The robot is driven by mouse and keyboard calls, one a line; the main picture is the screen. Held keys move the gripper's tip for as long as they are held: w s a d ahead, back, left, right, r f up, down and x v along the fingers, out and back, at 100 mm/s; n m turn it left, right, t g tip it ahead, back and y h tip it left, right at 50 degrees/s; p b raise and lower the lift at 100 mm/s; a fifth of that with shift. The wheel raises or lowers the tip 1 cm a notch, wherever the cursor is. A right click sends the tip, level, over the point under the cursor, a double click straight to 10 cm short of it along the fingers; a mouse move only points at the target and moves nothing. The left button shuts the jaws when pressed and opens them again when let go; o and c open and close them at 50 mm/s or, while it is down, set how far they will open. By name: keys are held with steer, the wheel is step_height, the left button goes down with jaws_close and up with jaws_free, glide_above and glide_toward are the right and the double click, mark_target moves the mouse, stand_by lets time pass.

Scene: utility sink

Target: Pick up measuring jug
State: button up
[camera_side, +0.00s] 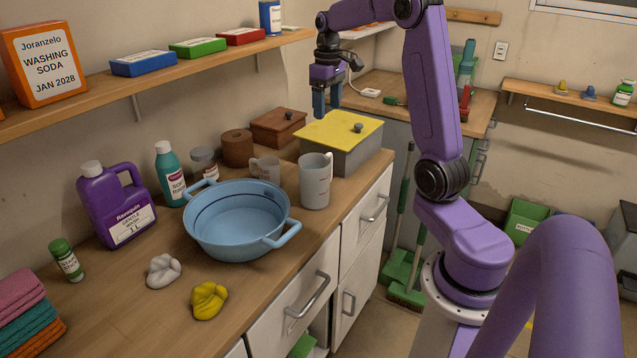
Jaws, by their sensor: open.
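A white jug with a handle and faint marks on its side (315,184) stands upright on the wooden counter, right of the blue basin. A smaller, paler jug or cup with reddish marks (265,170) stands behind the basin, to its left. I cannot tell for certain which is the measuring jug. My gripper (326,108) points down with its blue fingers open and empty. In the picture it is above both jugs, in front of the wall and near the yellow-lidded grey box. No jug is between the fingers.
The blue two-handled basin (238,245) stands close to both jugs. The yellow-lidded grey box (352,158) is just behind the white jug. A brown box (278,128), round brown container (237,148) and lidded jar (204,164) stand nearby. A shelf (150,80) runs above the counter's left side.

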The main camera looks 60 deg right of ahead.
mark_target(328, 154)
steer(key=f, duration=1.2)
steer(key=shift+d, duration=0.25)
steer(key=shift+s+a+f, duration=0.1)
steer(key=shift+a+f, duration=0.05)
steer(key=shift+f, duration=2.55)
jaws_close()
